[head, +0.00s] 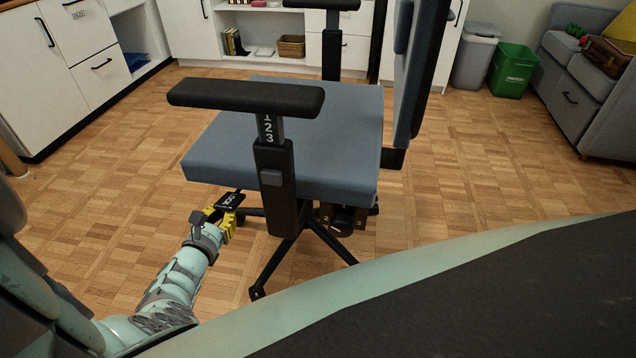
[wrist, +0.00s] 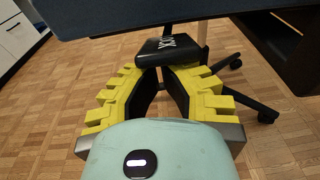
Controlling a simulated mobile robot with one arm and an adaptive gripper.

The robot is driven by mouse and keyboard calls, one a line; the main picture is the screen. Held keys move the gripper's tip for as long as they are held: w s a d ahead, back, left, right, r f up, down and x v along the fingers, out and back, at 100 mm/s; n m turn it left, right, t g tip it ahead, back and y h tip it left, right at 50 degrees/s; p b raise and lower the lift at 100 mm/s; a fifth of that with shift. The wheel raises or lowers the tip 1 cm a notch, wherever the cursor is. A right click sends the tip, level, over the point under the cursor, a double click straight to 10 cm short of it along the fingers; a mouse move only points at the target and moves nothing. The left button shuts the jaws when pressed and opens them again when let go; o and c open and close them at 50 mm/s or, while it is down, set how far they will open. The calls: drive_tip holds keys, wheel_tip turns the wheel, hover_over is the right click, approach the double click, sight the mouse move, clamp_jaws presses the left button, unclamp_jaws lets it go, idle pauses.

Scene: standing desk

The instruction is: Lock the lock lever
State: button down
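The lock lever (head: 230,200) is a black paddle with white "LOCK" lettering. It sticks out under the near left edge of the blue-grey seat of the office chair (head: 250,165). In the wrist view the lever (wrist: 168,47) is just beyond the yellow fingertips. My gripper (head: 221,216) is at the lever, low beside the seat. In the wrist view my gripper (wrist: 160,76) has its fingers apart, with a gap between the dark pads. The lever lies across the far end of that gap. Whether the fingertips touch it is unclear.
The black armrest (head: 246,97) and its post stand above and right of my gripper. The chair's base leg (head: 272,268) reaches toward the front. The wood floor to the left is clear. White cabinets (head: 85,45) and a green bin (head: 512,70) stand farther back.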

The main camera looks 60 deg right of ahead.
drive_tip(key=shift+d+r+y+p, duration=0.2)
drive_tip(key=shift+r+y+p, duration=0.3)
drive_tip(key=shift+r+p, duration=1.2)
drive_tip(key=shift+f+g+p, duration=0.3)
drive_tip(key=shift+f+p, duration=0.05)
drive_tip(key=shift+p, duration=0.05)
wheel_tip(320, 180, down, 5)
drive_tip(key=s+a+b, duration=0.1)
drive_tip(key=a+b, duration=0.1)
drive_tip(key=b, duration=0.2)
drive_tip(key=p+v, duration=0.5)
drive_tip(key=v, duration=0.5)
drive_tip(key=shift+r+p, duration=0.35)
drive_tip(key=shift+p, duration=0.05)
drive_tip(key=shift+d, duration=0.1)
drive_tip(key=shift+w, duration=0.1)
